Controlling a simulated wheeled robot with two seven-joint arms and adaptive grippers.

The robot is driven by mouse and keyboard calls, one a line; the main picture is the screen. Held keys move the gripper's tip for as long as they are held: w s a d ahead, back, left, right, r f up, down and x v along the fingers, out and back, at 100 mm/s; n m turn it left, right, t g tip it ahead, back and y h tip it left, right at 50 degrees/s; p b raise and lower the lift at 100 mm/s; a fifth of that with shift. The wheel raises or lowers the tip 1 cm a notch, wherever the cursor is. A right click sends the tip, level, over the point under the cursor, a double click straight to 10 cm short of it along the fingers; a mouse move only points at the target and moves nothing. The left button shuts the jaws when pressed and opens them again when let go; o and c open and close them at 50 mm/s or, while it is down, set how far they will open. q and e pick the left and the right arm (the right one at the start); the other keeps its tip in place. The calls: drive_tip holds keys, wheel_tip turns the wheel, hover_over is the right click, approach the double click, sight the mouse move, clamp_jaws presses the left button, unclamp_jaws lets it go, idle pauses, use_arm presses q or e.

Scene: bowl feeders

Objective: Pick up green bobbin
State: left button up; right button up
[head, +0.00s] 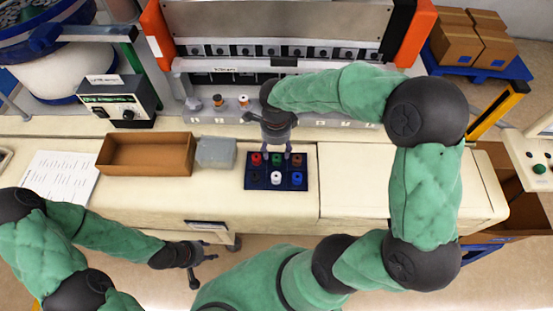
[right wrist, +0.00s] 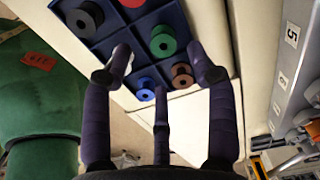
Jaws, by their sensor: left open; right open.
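The green bobbin (right wrist: 163,41) sits in the back middle compartment of a dark blue tray (head: 265,187), between the red bobbin (head: 256,159) and the brown bobbin (head: 298,159). In the head view my right gripper (head: 276,152) largely hides it. My right gripper is open and empty above the tray. In the right wrist view its fingers (right wrist: 162,70) are spread, and the green bobbin shows between and beyond the two outer fingertips. I cannot tell how high they are above it. My left gripper (head: 203,270) is open and empty in front of the table.
The tray also holds a black bobbin (right wrist: 85,18), a white bobbin (head: 276,177) and a blue bobbin (head: 297,178). A brown open box (head: 146,154) and a grey box (head: 216,152) stand left of it. A machine with bobbins along its front (head: 243,101) stands behind. The table right of the tray is clear.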

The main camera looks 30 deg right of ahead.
sight(276, 157)
wheel_tip(276, 157, down, 5)
drive_tip(key=shift+w+d, duration=0.1)
drive_tip(key=shift+w, duration=0.05)
drive_tip(key=c, duration=1)
